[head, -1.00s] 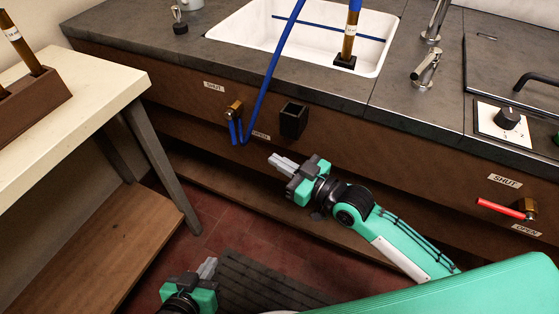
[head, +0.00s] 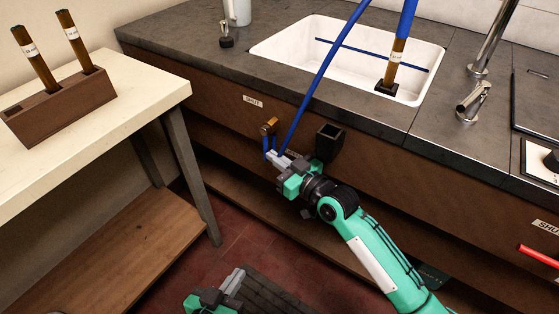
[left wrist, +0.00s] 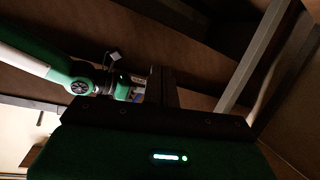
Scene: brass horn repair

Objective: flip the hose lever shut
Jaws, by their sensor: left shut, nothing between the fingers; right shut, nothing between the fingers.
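The hose tap is a brass valve (head: 269,126) on the brown front below the sink. Its blue lever (head: 267,145) points down, away from the "SHUT" label (head: 252,101) above. The blue hose (head: 318,88) rises from beside it towards the sink. My right gripper (head: 274,159) is shut and empty, its fingertips at the lever's lower end; I cannot tell whether they touch it. The "OPEN" label is mostly hidden behind that gripper. My left gripper (head: 235,278) is shut and empty, low over the floor. A green and white arm shows in the left wrist view.
A black holder (head: 329,142) sticks out just right of the valve. A cream table (head: 120,128) with a wooden tube rack (head: 62,112) stands at left. A second tap's red lever (head: 538,256) is at far right. Open floor lies between table and sink unit.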

